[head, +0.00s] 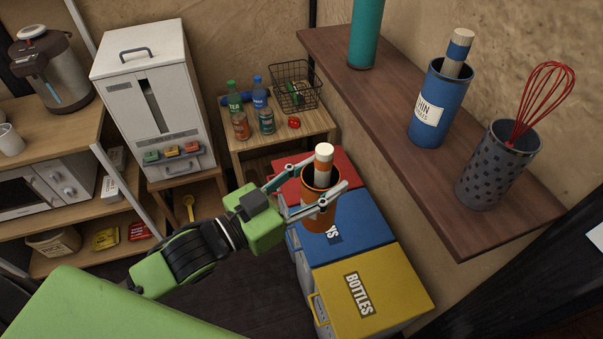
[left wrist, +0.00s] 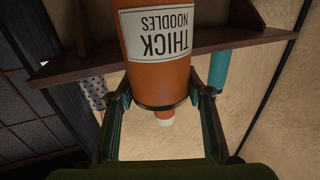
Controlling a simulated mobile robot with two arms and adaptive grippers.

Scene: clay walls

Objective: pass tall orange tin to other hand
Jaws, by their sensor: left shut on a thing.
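The tall orange tin (head: 322,212) is in my left gripper (head: 308,185), in the middle of the head view. A stick-like piece with a pale top (head: 323,160) stands up out of its open mouth. In the left wrist view the orange tin (left wrist: 160,72) fills the upper middle, and its "THICK NOODLES" label reads upside down. The two fingers of my left gripper (left wrist: 158,105) press on the tin from both sides. The tin is held in the air in front of the bins. My right gripper is in neither view.
A brown shelf (head: 385,100) on the right holds a blue tin (head: 437,115), a dark spotted tin (head: 490,175) with a red whisk, and a teal container (head: 366,35). Red, blue and yellow (head: 375,285) bins stand below. A small table (head: 285,128) with bottles and cans is behind.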

